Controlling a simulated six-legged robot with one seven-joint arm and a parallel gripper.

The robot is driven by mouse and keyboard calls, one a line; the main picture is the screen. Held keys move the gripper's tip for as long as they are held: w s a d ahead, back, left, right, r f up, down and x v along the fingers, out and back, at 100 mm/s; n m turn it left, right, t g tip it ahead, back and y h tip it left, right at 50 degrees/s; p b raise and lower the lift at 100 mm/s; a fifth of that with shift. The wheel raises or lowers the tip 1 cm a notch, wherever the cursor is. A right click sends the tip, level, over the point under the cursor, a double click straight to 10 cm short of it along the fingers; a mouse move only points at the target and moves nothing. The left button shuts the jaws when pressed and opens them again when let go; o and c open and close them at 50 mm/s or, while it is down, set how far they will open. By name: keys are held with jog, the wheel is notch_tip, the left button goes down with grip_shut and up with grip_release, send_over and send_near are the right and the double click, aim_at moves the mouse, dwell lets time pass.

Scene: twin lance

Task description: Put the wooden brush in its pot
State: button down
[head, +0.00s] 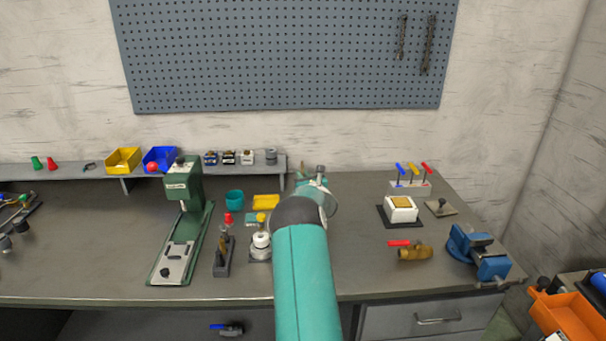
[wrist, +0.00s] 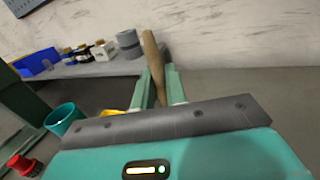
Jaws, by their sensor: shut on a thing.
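The wooden brush (wrist: 151,55) shows as a brown wooden handle standing nearly upright, tilted a little, between my fingers in the wrist view. My gripper (wrist: 160,90) is shut on it. The brush's lower end is hidden behind my gripper's body. In the head view my gripper (head: 314,184) is over the back of the bench, mostly behind my arm. A teal pot (head: 234,198) stands on the bench to the left of my gripper. It also shows at the left of the wrist view (wrist: 63,119), apart from the brush, with its mouth up.
A yellow tray (head: 266,202) lies between pot and arm. A green press (head: 181,230) stands left of the pot. A red-topped item (head: 228,218) is in front of it. A shelf (head: 200,170) with bins runs behind. Bench right of my arm has a clear stretch.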

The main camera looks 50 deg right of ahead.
jog(key=c, duration=1.3)
grip_release()
jog(key=shift+c, duration=0.2)
jog(key=shift+s, duration=0.1)
jog(key=v, duration=1.3)
jog(key=shift+s+a, duration=0.2)
jog(key=shift+s, duration=0.1)
